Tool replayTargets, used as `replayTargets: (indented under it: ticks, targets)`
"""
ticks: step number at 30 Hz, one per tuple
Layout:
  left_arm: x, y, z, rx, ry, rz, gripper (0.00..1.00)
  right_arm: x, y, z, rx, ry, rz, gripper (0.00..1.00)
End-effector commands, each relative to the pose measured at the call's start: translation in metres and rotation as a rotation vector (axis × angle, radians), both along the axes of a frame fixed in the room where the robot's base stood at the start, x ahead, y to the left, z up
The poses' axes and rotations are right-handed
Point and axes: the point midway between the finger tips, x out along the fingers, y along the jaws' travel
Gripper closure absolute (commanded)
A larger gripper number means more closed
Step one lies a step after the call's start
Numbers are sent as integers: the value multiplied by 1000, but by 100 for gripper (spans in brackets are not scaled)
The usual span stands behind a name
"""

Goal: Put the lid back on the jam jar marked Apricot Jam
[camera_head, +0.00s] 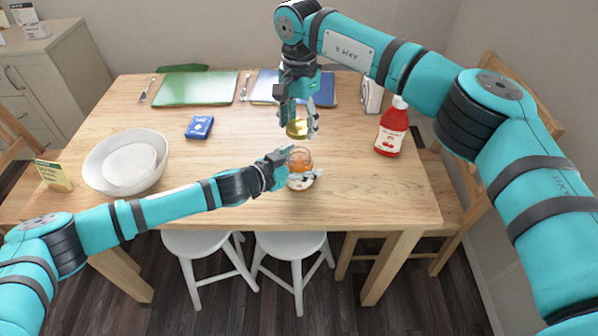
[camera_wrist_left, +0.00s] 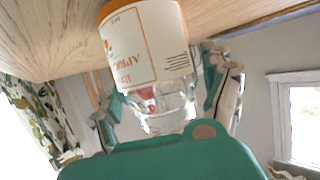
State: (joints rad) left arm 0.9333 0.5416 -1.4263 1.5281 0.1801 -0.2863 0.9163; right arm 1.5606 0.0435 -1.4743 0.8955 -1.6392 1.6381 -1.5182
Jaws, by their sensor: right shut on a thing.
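The jam jar (camera_head: 299,158) stands upright and uncovered on the table.
A red sauce bottle (camera_head: 391,130) stands to the right, near a napkin holder (camera_head: 371,97). A white bowl (camera_head: 105,180) and a blue packet (camera_head: 199,127) are to the left.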

Motion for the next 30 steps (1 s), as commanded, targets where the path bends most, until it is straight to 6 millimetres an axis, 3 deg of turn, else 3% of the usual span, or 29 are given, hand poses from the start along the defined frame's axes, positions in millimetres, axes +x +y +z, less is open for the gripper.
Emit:
replayTargets:
  ticks: [2, 16, 20, 30]
  targets:
    - [0, 0, 0, 0, 0, 0, 31, 0, 0, 0, 0, 0, 0, 54]
    - [0, 0, 0, 0, 0, 0, 92, 0, 0, 0, 0, 0, 0, 54]
    - [0, 0, 0, 0, 0, 0, 92, 0, 0, -4, 0, 1, 0, 54]
    - [0, 0, 0, 0, 0, 1, 92, -1, 0, -48, 1, -1, 0, 54]
